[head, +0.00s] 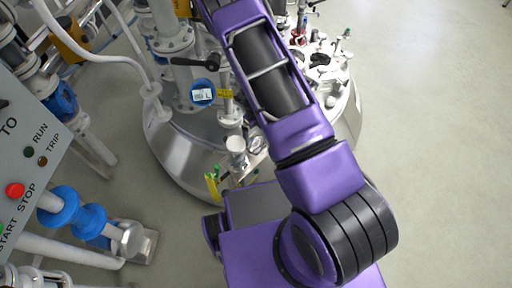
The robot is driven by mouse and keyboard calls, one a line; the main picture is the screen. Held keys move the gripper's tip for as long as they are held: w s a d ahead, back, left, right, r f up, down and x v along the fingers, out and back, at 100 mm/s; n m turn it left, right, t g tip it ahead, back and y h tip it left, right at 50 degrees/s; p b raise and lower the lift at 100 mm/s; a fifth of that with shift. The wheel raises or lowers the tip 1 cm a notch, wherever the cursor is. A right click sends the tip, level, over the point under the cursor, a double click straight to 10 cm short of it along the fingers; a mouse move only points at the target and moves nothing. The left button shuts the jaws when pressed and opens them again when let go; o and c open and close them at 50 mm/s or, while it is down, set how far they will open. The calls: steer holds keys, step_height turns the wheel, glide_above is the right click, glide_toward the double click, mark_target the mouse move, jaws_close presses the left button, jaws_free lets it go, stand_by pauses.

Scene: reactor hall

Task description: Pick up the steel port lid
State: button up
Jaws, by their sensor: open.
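My purple arm crosses the middle of the head view and runs out over the top edge. My gripper is not in this view. A steel reactor vessel (185,150) stands behind and below the arm, its top crowded with ports and fittings. A small shiny round steel piece (257,145) shows at the near edge of the vessel top, close to the arm. I cannot tell whether it is the steel port lid. The arm hides the middle of the vessel top.
A control panel (28,150) with a red button is at the left. Blue-flanged pipes (75,215) run below it. A black-handled valve (200,62) and a gauge (203,94) stand up from the vessel's left side. The floor (440,130) at the right is clear.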

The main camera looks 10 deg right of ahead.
mark_target(256, 141)
steer(key=shift+w+d+f+b, duration=0.15)
steer(key=shift+f+b, duration=0.1)
steer(key=shift+f, duration=1.3)
steer(key=shift+w+a+f+b, duration=0.1)
steer(key=shift+f+b, duration=0.15)
steer(key=shift+f, duration=1.3)
steer(key=shift+c, duration=0.2)
steer(key=c, duration=1.4)
